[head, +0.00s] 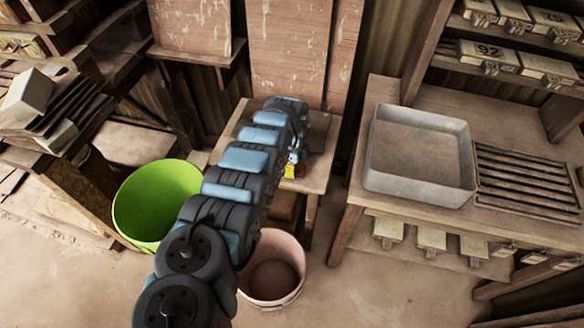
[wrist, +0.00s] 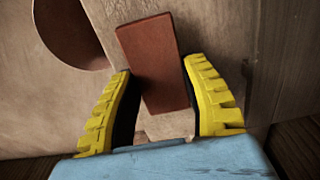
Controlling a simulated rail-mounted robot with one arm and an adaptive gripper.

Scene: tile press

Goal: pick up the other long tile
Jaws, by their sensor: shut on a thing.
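A long, flat, reddish-brown tile (wrist: 152,58) stands between the two yellow fingers of my gripper (wrist: 158,70) in the wrist view. It is tilted slightly, and its upper end sticks out beyond the fingertips. My gripper is shut on it. In the head view my gripper (head: 292,170) shows as a small yellow and red patch over the small wooden table (head: 318,165). My arm hides much of that table there. A pale patch (wrist: 168,125) shows below the tile in the wrist view; I cannot tell what it is.
A green bucket (head: 155,200) stands left of the small table, and a pink bucket (head: 275,270) stands in front. A workbench (head: 375,95) to the right holds a grey metal tray (head: 420,155) and a slatted rack (head: 525,180). Shelves with boxes are above it.

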